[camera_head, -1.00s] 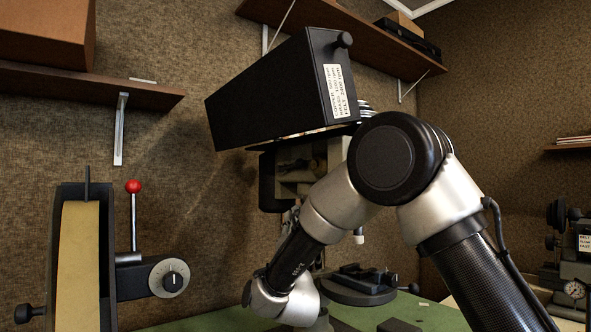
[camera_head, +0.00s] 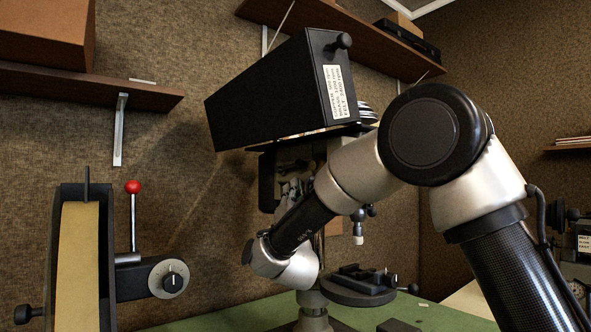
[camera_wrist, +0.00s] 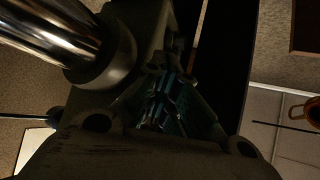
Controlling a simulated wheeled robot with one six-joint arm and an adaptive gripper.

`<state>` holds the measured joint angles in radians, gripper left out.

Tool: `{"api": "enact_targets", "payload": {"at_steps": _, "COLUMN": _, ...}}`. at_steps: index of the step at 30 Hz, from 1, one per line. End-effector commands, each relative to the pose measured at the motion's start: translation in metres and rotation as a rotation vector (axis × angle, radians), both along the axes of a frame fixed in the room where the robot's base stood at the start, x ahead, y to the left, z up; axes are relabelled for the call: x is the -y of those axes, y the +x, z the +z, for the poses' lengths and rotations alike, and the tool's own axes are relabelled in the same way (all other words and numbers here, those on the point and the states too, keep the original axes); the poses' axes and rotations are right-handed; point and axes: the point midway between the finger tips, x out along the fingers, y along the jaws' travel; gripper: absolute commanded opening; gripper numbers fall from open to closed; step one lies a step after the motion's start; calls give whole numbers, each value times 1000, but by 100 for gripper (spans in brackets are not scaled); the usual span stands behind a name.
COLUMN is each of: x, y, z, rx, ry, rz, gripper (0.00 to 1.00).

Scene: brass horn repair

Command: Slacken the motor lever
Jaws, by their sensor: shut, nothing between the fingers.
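The drill press stands behind my arm, with a black belt cover (camera_head: 265,98) bearing a white speed label. I cannot single out the motor lever in either view; my arm hides part of the machine's head. My gripper (camera_head: 291,187) shows small and dim beneath the cover, beside the press head and partly behind my forearm. In the wrist view my gripper (camera_wrist: 165,90) is shut and empty, in deep shadow. A shiny metal cylinder (camera_wrist: 45,28) and a dark machine body lie close to the fingers. I cannot tell whether they touch anything.
A belt sander (camera_head: 80,255) stands at the left, with an upright red-knobbed lever (camera_head: 133,205) and a dial. The press table (camera_head: 352,290) with a vise is low and right of my wrist. Wall shelves (camera_head: 90,84) hang above; the green bench is mostly clear in front.

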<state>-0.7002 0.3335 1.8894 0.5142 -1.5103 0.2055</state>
Motion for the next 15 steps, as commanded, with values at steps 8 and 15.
{"api": "enact_targets", "payload": {"at_steps": 8, "x": 0, "y": 1, "z": 12, "rx": -1, "ry": 0, "rz": 1, "gripper": 0}}
{"api": "enact_targets", "payload": {"at_steps": 15, "x": 0, "y": 1, "z": 12, "rx": -1, "ry": 0, "rz": 1, "gripper": 0}}
